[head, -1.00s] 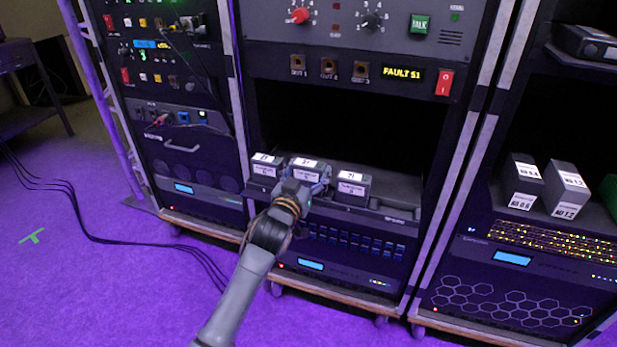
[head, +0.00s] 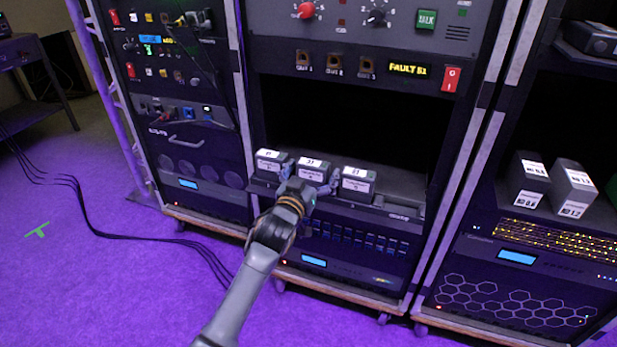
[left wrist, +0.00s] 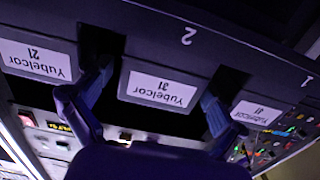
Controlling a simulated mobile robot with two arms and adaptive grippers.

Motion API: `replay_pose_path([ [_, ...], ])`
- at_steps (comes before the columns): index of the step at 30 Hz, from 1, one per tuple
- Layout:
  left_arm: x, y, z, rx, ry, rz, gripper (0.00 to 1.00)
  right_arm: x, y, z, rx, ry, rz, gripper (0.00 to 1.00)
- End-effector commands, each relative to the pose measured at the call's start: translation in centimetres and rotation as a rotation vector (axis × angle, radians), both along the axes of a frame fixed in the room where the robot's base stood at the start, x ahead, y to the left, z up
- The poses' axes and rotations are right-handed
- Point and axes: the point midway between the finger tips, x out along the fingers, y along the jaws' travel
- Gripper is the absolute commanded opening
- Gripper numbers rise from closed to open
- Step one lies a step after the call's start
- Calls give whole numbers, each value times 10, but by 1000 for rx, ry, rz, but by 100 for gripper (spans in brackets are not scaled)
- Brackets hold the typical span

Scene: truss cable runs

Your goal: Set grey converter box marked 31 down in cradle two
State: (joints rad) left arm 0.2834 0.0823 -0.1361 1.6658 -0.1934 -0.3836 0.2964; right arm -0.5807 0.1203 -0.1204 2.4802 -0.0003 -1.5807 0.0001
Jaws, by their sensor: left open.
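The grey converter box marked 31 (left wrist: 158,88) is in the middle of the left wrist view, upside down there, beside a "2" on the dark rack edge. In the head view it is the middle box (head: 312,168) of the row, level with its neighbours, seated at cradle two. My left gripper (head: 313,180) is in front of it; in the left wrist view its open fingers (left wrist: 155,84) stand one on each side of the box, with dark gaps visible. The box's underside is hidden. My right gripper is not in view.
A grey box marked 21 (left wrist: 38,60) and another box (left wrist: 256,112), by the "1", flank it closely. A dark opening (head: 350,115) lies above the row. Two grey boxes (head: 572,188) stand in the right rack. Black cables (head: 100,239) lie on the purple floor.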

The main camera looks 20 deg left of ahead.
Motion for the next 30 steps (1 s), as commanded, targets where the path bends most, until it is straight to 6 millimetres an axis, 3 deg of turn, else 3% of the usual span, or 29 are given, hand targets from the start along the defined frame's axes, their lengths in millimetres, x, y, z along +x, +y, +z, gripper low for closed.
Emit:
replay_pose_path([
  [5, -24, 1, 1, -1, 0, 0, 95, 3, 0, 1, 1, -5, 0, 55],
  [15, -95, 3, 2, -1, 1, 0, 95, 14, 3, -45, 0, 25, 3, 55],
  [21, -116, 4, 1, -1, 0, 0, 95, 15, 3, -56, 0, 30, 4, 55],
  [25, -120, 5, 1, 0, -1, 0, 95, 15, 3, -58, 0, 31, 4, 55],
  [28, -126, 5, -13, 5, 47, 5, 95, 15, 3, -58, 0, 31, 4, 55],
  [30, -139, 7, -42, 14, 151, 13, 95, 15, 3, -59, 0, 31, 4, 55],
])
